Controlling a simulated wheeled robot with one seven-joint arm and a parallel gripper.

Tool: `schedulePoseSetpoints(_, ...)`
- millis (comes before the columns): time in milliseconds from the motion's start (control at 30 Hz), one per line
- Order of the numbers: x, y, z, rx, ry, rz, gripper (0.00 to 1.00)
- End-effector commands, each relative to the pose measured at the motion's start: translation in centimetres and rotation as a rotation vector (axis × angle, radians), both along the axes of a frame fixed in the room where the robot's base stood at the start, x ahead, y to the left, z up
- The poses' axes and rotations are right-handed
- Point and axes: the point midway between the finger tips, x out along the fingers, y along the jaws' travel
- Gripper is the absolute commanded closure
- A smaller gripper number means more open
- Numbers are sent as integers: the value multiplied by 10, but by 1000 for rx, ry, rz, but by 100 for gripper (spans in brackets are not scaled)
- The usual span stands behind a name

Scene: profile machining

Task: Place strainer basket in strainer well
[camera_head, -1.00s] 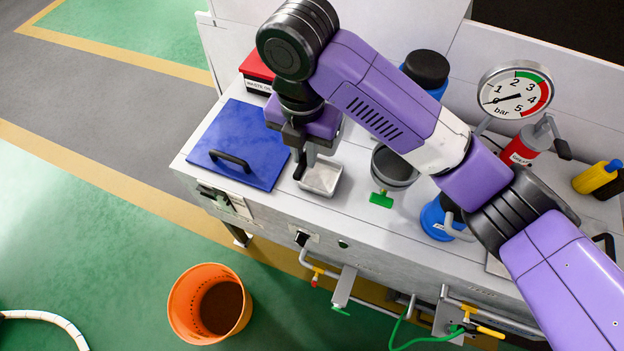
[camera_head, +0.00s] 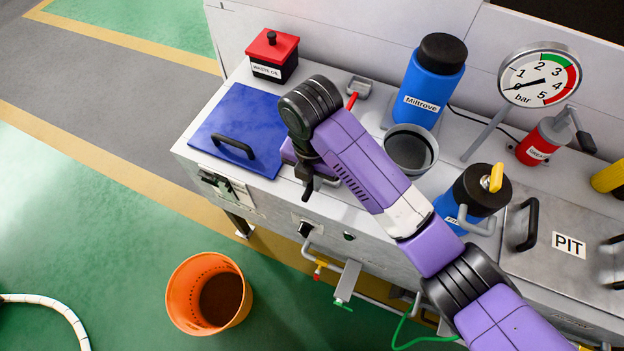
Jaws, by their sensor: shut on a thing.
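My gripper (camera_head: 311,187) points down over the front of the bench, just right of the blue lid. Its dark fingers are closed; the thing between them is mostly hidden by the fingers and my wrist, so its shape does not show clearly. A round grey vessel (camera_head: 432,150) with an open dark inside stands on the bench right of my arm; I cannot tell if it is the strainer well. The small pale rectangular metal tray or opening that showed under my gripper earlier is not visible now.
A blue lid (camera_head: 255,117) with a black handle lies at left. A red waste-oil box (camera_head: 272,52), a blue bottle (camera_head: 432,82), a pressure gauge (camera_head: 540,76) and a blue filter can (camera_head: 481,188) stand around. A pit cover (camera_head: 545,270) lies at right. An orange bin (camera_head: 182,290) stands on the floor.

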Motion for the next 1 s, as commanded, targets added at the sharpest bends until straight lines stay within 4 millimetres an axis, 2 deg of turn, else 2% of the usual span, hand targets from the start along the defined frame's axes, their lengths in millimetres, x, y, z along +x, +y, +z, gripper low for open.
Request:
schedulePoseSetpoints(100,0,0,-8,0,-1,0,100)
schedulePoseSetpoints(433,0,0,-11,1,-1,1,100)
schedulePoseSetpoints(467,0,0,-11,1,-1,1,82)
schedulePoseSetpoints(567,0,0,-11,1,-1,1,64)
schedulePoseSetpoints(867,0,0,-10,1,-1,1,64)
schedulePoseSetpoints(1000,1,1,-1,2,-4,1,64)
